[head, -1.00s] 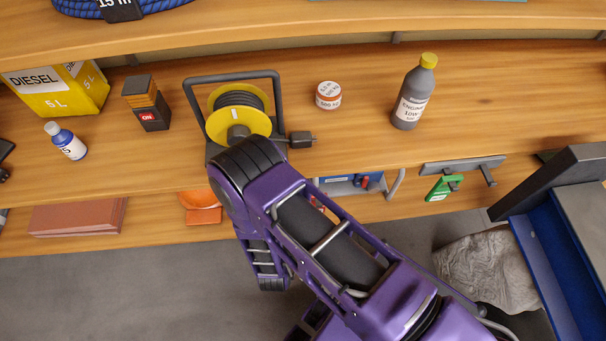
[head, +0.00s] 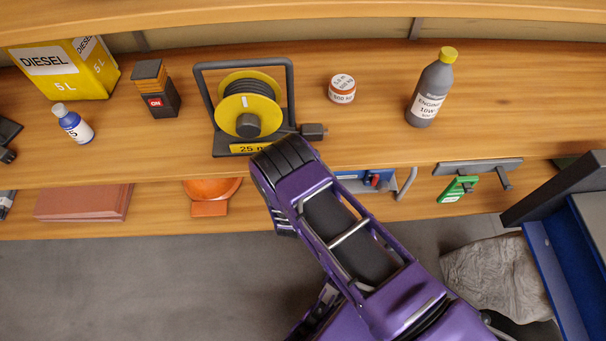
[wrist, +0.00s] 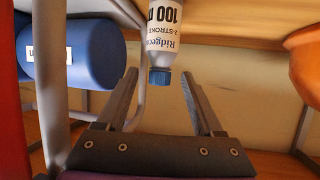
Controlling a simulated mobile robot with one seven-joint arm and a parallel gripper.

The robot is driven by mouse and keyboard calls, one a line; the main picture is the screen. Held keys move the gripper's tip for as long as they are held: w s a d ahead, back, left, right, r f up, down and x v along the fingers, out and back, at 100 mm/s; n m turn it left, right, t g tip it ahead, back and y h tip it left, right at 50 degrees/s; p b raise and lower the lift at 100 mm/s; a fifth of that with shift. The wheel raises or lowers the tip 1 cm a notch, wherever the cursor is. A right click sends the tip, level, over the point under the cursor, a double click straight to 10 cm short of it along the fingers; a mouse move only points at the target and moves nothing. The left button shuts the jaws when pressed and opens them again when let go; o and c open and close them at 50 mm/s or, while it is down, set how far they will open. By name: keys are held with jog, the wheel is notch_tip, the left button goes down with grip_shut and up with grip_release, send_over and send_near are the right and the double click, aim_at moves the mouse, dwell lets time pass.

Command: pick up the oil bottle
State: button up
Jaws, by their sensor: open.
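In the wrist view, which is upside down, a small white bottle with a blue cap (wrist: 164,40) and a "2-stroke 100 ml" label is at the top middle. My gripper (wrist: 159,75) is open, with the bottle's cap end in the picture between its fingertips; I cannot tell whether they reach around it. In the head view my gripper is hidden below the upper board, and this bottle does not show. A grey engine oil bottle with a yellow cap (head: 431,90) stands on the upper board at the right.
In the wrist view a blue cylinder (wrist: 90,55) and grey metal tubing are left of the bottle; an orange object (wrist: 308,60) is at the right. The head view shows a cable reel (head: 247,105), a small tin (head: 342,89) and a blue-white bottle (head: 73,124) above.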

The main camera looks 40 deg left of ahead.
jog(key=shift+x, duration=1.3)
grip_shut()
